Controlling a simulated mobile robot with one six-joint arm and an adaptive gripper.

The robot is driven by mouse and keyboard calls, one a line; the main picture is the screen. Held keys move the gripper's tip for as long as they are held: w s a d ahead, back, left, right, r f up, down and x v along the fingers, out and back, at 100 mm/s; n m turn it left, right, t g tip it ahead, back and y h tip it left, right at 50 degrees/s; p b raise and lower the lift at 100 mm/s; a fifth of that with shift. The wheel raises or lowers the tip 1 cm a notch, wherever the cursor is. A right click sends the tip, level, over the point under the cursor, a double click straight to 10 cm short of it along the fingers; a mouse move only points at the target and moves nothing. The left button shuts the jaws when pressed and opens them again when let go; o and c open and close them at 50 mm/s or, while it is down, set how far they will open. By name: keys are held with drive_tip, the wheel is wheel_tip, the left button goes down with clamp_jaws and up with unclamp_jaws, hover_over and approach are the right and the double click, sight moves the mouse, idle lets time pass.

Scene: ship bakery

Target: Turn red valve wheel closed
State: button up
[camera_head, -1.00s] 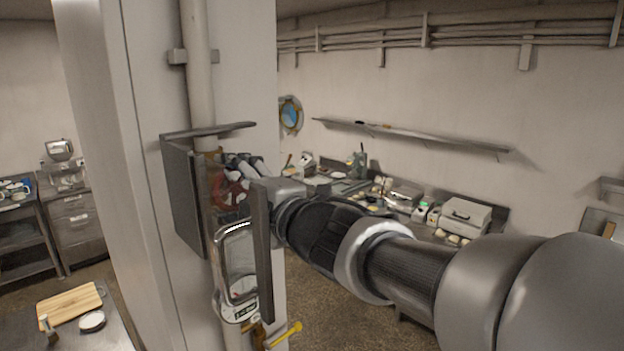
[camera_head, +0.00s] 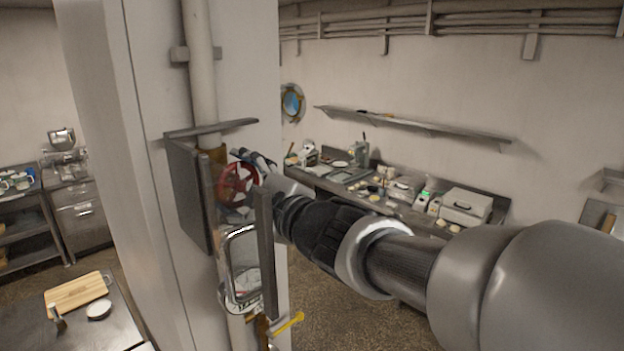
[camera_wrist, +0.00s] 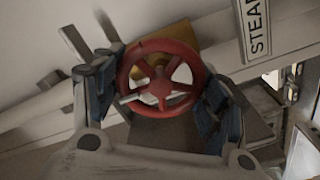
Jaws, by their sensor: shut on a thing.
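The red valve wheel (camera_head: 237,184) is on the pipe at the column, inside a grey metal guard (camera_head: 188,195). In the wrist view the red wheel (camera_wrist: 160,78) faces me, with its spokes and brass-coloured body behind it. My gripper (camera_wrist: 160,92) has one blue-padded finger at the left rim and one at the right rim, shut on the wheel. In the head view my gripper (camera_head: 257,170) reaches the wheel from the right, and its body hides part of the rim.
A yellow lever handle (camera_head: 288,323) sticks out lower down. A "STEAM" label (camera_wrist: 256,28) is beside the pipe.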

drive_tip(key=o, duration=0.8)
drive_tip(key=v, duration=1.2)
